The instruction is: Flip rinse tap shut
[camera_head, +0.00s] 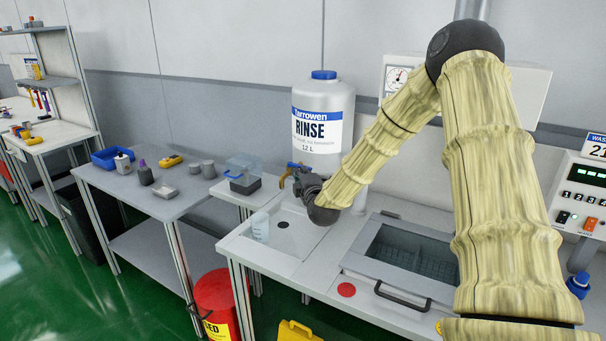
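The white rinse tank (321,103) with a blue cap and a "RINSE 12 L" label stands behind the sink counter. Its brass tap (284,180) sticks out low at the left, with a small blue lever (294,165) on top. My dark gripper (297,181) is right beside the tap and lever, at the end of my bark-patterned arm. Its fingers are small and overlap the tap, so I cannot tell whether they touch the lever or how far they are open.
A basin with a lid and handle (402,299) is set in the counter at right. A clear-lidded box (243,176) stands left of the tap. A grey table (157,205) holds a blue tray (112,157) and small items. A red bin (216,302) stands below.

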